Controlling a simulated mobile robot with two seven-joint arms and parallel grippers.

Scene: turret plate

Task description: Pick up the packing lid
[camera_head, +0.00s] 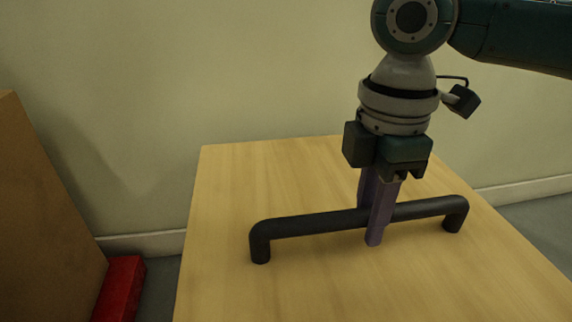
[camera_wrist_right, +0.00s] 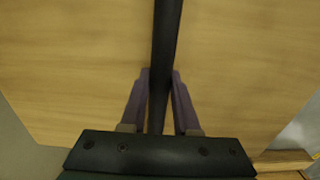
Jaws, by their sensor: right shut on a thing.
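A black bar handle (camera_head: 315,225) with both ends bent down stands on a broad, flat, light wooden panel (camera_head: 235,185). I take the panel with its handle to be the packing lid. My right gripper (camera_head: 372,222) points down from above and is shut on the bar, right of its middle, with one purple finger on each side. In the right wrist view, the bar (camera_wrist_right: 167,45) runs between the two fingers (camera_wrist_right: 160,74). The panel's near edge is out of view, and I cannot tell what lies under it. My left gripper is not in view.
A brown board (camera_head: 45,220) leans at the left, with a red block (camera_head: 120,285) on the floor beside it. A plain wall (camera_head: 200,70) stands behind the panel. The panel's top is clear apart from the handle.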

